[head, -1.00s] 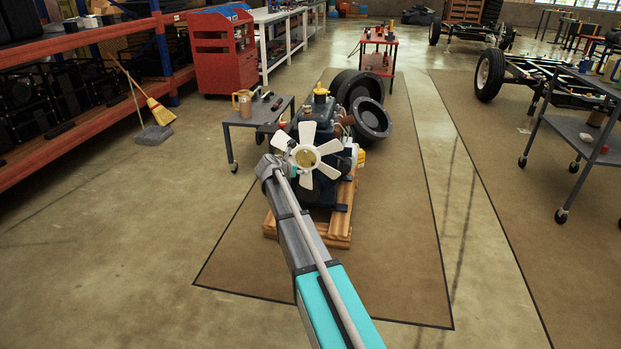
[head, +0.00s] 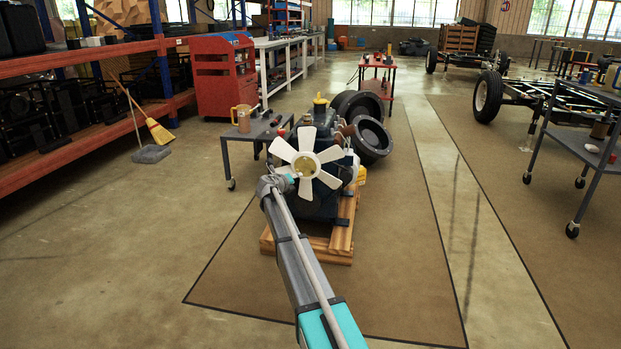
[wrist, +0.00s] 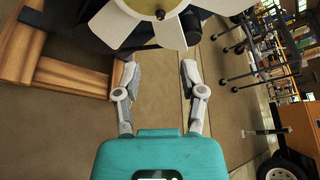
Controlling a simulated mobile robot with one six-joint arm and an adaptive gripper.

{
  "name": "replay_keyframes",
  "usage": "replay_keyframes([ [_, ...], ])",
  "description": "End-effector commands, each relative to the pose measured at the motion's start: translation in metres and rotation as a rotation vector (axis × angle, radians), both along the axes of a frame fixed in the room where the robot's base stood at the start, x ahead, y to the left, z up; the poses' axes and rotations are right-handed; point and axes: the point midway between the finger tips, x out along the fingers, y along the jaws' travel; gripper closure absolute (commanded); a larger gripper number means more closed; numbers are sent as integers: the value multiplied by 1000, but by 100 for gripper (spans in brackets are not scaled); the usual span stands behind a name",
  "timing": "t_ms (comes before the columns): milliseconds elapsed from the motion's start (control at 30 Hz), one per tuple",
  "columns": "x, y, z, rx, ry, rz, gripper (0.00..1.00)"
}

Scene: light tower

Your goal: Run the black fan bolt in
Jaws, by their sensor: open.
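The white fan (head: 306,165) with a brass-coloured hub stands on the front of the dark engine (head: 320,204). In the wrist view the fan (wrist: 128,22) fills the top edge. A small black bolt (wrist: 160,14) shows at the hub there; how deep it sits cannot be told. My gripper (wrist: 158,72) is open, with nothing between its two fingers. Its fingertips are apart from the bolt, which lies above the gap in the wrist view. In the head view my arm's end is at the fan's lower left, and the fingers are not clear there.
The engine rests on a wooden pallet (head: 341,240). A grey cart (head: 250,133) with a jug (head: 241,118) stands to the left. Another cart (head: 581,143) is at the right. The floor around the pallet's front is clear.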

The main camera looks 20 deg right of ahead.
Motion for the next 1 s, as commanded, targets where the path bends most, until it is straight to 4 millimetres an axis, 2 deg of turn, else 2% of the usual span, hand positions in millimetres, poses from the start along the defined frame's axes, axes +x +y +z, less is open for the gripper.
replay_keyframes([
  [467, 6, -7, -3, 2, -2, -2, 47],
  [667, 20, -22, -9, 2, -1, -1, 47],
  [1000, 52, -59, -23, 4, -2, -1, 47],
])
